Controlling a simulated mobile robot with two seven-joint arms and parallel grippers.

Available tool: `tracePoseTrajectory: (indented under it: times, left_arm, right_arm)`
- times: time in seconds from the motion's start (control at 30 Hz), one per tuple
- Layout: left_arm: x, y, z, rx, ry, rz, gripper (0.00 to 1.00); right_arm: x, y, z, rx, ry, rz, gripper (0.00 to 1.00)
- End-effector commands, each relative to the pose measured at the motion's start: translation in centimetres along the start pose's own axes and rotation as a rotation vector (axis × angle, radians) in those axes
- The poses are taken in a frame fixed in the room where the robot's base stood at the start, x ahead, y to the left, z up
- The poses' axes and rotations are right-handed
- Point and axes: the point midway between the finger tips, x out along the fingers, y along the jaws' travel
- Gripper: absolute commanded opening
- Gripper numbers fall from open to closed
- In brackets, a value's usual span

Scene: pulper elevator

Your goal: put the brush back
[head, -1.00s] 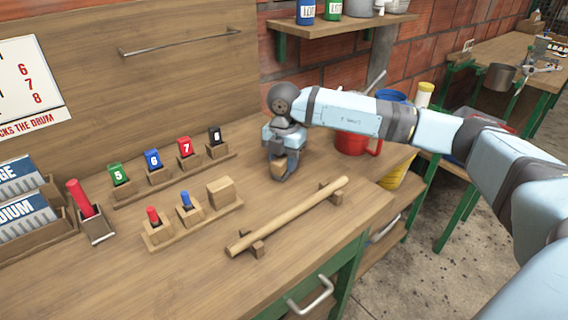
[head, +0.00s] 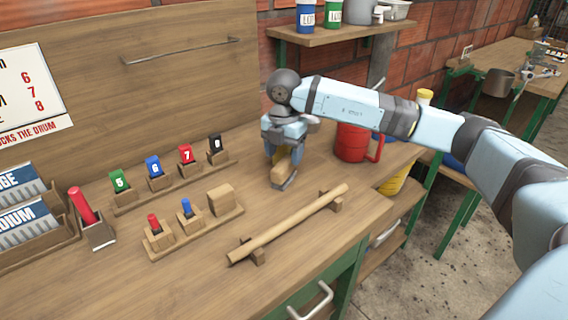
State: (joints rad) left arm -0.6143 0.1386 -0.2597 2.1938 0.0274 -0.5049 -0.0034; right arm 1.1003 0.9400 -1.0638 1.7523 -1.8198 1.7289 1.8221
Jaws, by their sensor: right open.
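A small wooden block with a grey lower edge (head: 284,174), which looks like the brush, rests on the bench just below my right gripper. Its bristles cannot be made out clearly. My right gripper (head: 284,155) points down over it with its fingers open, one on each side of its upper part. Whether the fingers touch it cannot be told. My left gripper is not in view.
A wooden rod (head: 290,223) lies on two cradles in front of the block. A rack with red and blue pegs (head: 195,228) and a numbered tag rack (head: 172,180) stand left. A red can (head: 352,143) stands behind right.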

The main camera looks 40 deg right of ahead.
Motion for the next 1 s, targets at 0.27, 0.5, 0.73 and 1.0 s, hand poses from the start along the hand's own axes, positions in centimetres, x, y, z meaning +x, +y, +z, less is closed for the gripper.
tracePoseTrajectory:
  times: [0.27,0.5,0.73,1.0]
  left_arm:
    - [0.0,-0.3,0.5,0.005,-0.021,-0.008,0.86]
    - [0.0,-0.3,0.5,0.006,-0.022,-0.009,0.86]
    - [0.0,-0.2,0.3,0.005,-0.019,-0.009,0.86]
    - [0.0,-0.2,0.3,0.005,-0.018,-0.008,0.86]
  right_arm:
    - [-5.4,0.1,0.0,-0.001,0.0,0.0,0.63]
    - [-6.8,0.0,0.0,-0.001,0.0,-0.001,0.63]
    - [-6.8,0.0,0.0,-0.001,0.0,-0.001,0.63]
    - [-6.8,0.0,0.0,0.0,0.0,-0.001,0.63]
